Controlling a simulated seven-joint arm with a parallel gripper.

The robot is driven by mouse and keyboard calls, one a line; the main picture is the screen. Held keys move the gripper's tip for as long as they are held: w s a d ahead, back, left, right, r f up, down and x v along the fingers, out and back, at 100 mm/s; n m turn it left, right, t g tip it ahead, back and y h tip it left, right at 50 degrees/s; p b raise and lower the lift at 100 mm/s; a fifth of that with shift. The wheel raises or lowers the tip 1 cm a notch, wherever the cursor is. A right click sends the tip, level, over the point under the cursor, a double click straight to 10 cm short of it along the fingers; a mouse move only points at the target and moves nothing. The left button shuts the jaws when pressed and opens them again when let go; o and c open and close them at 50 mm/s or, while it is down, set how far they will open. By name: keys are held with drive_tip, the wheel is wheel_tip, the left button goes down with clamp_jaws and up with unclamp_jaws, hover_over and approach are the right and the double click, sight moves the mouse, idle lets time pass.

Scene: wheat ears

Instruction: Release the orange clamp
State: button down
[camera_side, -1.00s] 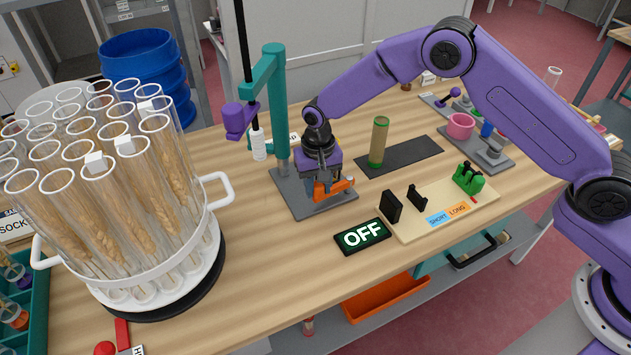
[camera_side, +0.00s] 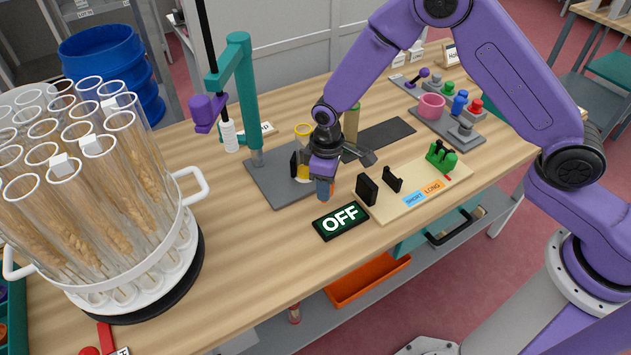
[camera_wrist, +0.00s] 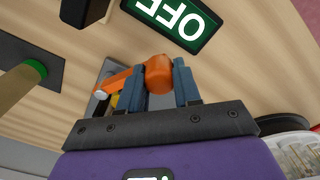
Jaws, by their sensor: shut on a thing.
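The orange clamp lever (camera_wrist: 158,75) sits between the two blue-grey fingers of my gripper (camera_wrist: 159,82) in the wrist view. Its rounded end is between the fingers, and its arm runs left toward the clamp base. In the side view my gripper (camera_side: 325,189) points down at the front right of the grey clamp plate (camera_side: 268,182). There the lever is mostly hidden behind the fingers. A yellow part and a black pad of the clamp show just left of my gripper.
A dark OFF sign (camera_side: 341,220) lies close in front of my gripper. A teal post (camera_side: 250,100) rises from the plate's back. A board with black brackets (camera_side: 367,189) is at right. The carousel of wheat tubes (camera_side: 130,265) stands left, with bare table between.

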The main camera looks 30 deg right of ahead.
drive_tip(key=shift+s+d+r+n, duration=0.1)
drive_tip(key=shift+s+d+n, duration=0.1)
drive_tip(key=shift+d+n, duration=0.35)
drive_tip(key=shift+s+d+n, duration=0.15)
drive_tip(key=shift+d+n, duration=0.2)
drive_tip(key=shift+n, duration=0.4)
drive_tip(key=c, duration=0.8)
unclamp_jaws()
wheel_tip(320, 180, up, 17)
drive_tip(key=shift+r, duration=0.2)
